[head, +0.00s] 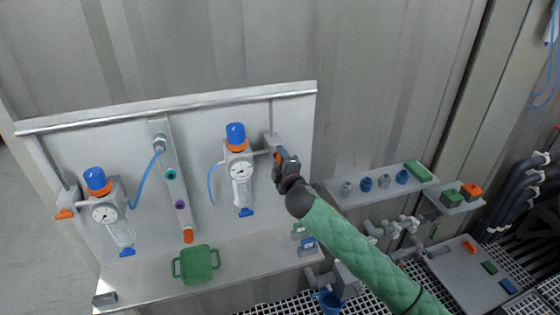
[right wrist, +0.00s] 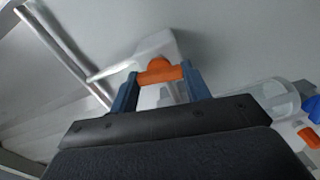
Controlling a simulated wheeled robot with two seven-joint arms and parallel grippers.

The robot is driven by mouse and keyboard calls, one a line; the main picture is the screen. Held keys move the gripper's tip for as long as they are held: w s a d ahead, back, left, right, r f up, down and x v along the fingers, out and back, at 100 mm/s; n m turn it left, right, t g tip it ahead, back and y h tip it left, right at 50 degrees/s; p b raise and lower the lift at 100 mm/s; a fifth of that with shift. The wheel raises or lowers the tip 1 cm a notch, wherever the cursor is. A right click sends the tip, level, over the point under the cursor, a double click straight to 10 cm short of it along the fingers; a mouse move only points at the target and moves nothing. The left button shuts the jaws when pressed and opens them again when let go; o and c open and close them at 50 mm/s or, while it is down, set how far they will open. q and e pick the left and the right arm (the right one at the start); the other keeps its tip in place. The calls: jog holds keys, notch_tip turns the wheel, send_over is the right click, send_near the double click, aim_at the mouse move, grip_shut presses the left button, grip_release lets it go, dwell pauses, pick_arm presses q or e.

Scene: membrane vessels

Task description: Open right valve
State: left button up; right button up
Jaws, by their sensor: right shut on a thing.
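The right valve has an orange handle (right wrist: 160,74) on a pale grey body (right wrist: 155,45), mounted on the panel beside the right regulator (head: 239,168). My right gripper (head: 281,157) reaches it from the lower right. In the right wrist view the two blue fingers of my right gripper (right wrist: 160,84) are shut on the orange handle, one finger at each end. In the head view the handle is mostly hidden behind the gripper. The left valve's orange handle (head: 64,214) shows at the panel's left edge. My left gripper is not in view.
The left regulator (head: 105,212) hangs on the panel. A green tray (head: 196,264) sits on the panel's lower shelf. A side shelf (head: 365,184) at the right carries several small fittings. Pipes (head: 400,228) run below it, near my right arm.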

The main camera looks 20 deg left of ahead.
dwell(0.4)
jog(key=o, duration=1)
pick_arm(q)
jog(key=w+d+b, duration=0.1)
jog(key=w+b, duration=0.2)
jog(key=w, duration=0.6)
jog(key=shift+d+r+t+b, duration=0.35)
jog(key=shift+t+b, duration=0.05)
pick_arm(e)
jog(key=v, duration=0.7)
jog(key=shift+s+d, duration=0.2)
jog(key=shift+s, duration=0.15)
